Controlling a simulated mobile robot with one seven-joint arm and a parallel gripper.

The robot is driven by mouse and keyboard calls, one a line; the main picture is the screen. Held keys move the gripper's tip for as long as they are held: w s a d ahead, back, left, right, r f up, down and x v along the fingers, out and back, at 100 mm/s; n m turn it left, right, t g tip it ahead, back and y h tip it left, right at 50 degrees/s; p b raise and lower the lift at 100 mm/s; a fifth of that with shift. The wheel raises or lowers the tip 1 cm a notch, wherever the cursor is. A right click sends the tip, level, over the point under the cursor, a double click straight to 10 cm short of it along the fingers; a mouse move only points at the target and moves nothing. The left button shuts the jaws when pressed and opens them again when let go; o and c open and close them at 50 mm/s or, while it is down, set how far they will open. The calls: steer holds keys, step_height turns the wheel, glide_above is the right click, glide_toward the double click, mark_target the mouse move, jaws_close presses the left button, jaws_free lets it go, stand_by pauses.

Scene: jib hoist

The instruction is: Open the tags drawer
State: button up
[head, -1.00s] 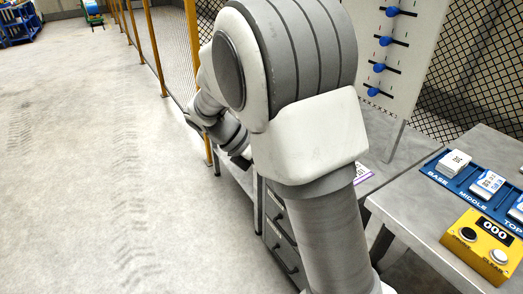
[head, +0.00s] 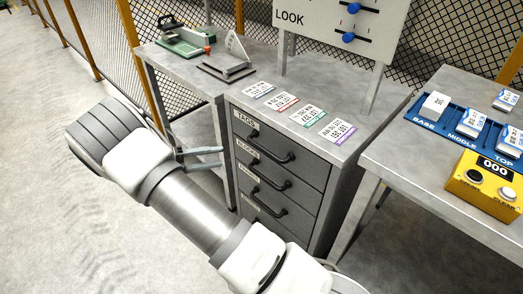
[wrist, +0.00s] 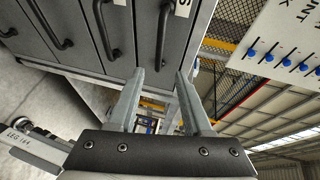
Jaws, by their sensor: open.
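The tags drawer (head: 300,165) is the top drawer of a grey cabinet, with a "TAGS" label and a dark bar handle (head: 272,149). It looks shut. My gripper (head: 221,157) is open and empty, just left of the cabinet front in the head view. In the wrist view the cabinet appears turned on its side. The tags drawer handle (wrist: 163,38) shows beyond the fingertips of my gripper (wrist: 159,75), roughly in line with the gap between them. The fingers look apart from the handle.
Lower drawers with similar handles (head: 262,178) sit below. Several printed tags (head: 293,122) lie on the cabinet top. A bench with a blue tray (head: 452,121) and yellow counter box (head: 478,190) stands right. A mesh fence (head: 95,40) runs behind. Floor on the left is clear.

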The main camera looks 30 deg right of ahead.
mark_target(261, 150)
steer(key=d+f+b, duration=0.1)
steer(key=d, duration=0.4)
steer(key=d+f+b, duration=0.1)
steer(key=d, duration=0.4)
steer(key=d+f+b, duration=0.1)
steer(key=d, duration=0.4)
steer(key=shift+s+d, duration=0.2)
steer(key=shift+s, duration=0.2)
jaws_close()
steer(key=shift+r, duration=0.1)
stand_by(0.4)
